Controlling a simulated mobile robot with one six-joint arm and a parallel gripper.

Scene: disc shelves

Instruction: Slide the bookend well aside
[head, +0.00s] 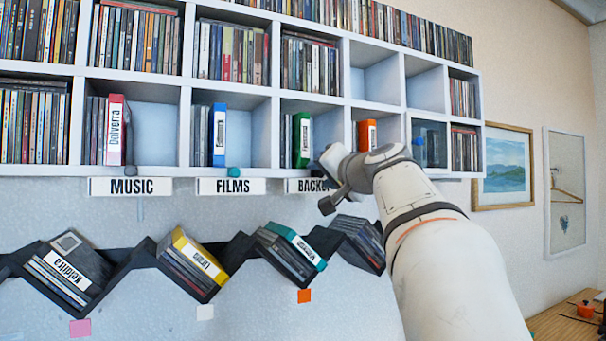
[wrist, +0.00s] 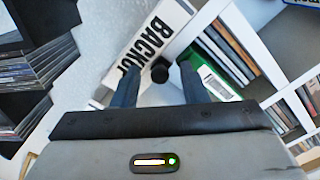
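A dark round knob (wrist: 160,72), which looks like the bookend's handle, sticks out at the shelf's front edge beside the BACKUP label (wrist: 150,42). The rest of the bookend cannot be made out. My gripper (wrist: 157,82) is open, with one finger on each side of the knob and a visible gap to both. In the head view my gripper (head: 328,186) is at the lower edge of the BACKUP compartment and hides the knob. A green case (head: 301,140) stands upright in that compartment, right of other discs; it also shows in the wrist view (wrist: 222,65).
Neighbouring compartments hold a red case (head: 115,130), a blue case (head: 219,135) and an orange case (head: 367,134). A teal knob (head: 234,172) sits above the FILMS label (head: 231,186). A zigzag rack (head: 145,250) of tilted discs hangs below. Space right of the green case looks free.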

